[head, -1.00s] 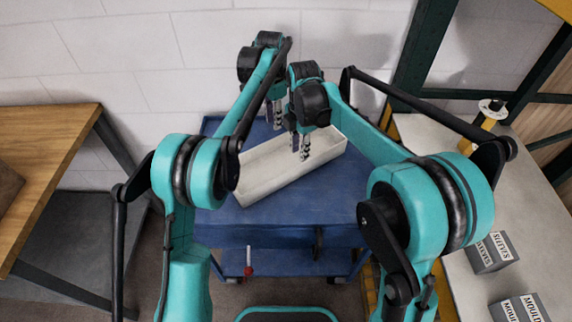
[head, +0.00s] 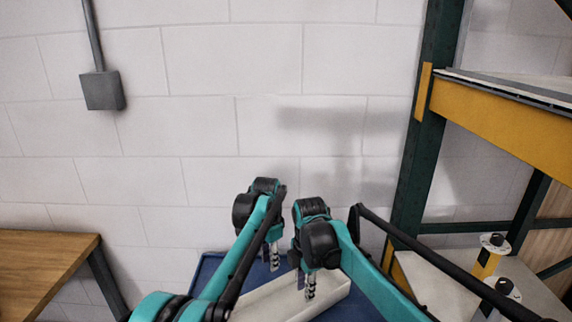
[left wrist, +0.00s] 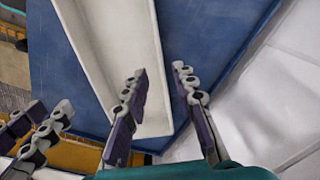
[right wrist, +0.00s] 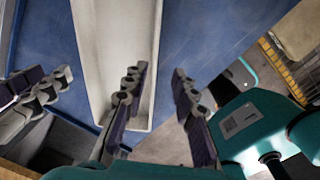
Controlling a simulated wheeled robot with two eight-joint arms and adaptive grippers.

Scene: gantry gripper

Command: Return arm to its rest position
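My left gripper (head: 271,258) is the higher one in the head view, and my right gripper (head: 306,285) is just below and right of it. Both point down over a long white tray (head: 268,303) on a blue cart top (head: 207,268). In the left wrist view the left fingers (left wrist: 162,95) are apart and empty, at the tray's end. In the right wrist view the right fingers (right wrist: 160,92) are also apart and empty, with the tray (right wrist: 112,50) behind them. The other gripper shows at the left edge of each wrist view. The visible tray interior looks empty.
A wooden table (head: 45,270) stands at the left. A dark green and yellow rack (head: 422,150) stands at the right, above a pale surface (head: 440,287) with small fixtures. A block wall closes the back, with a grey box (head: 102,90) on it.

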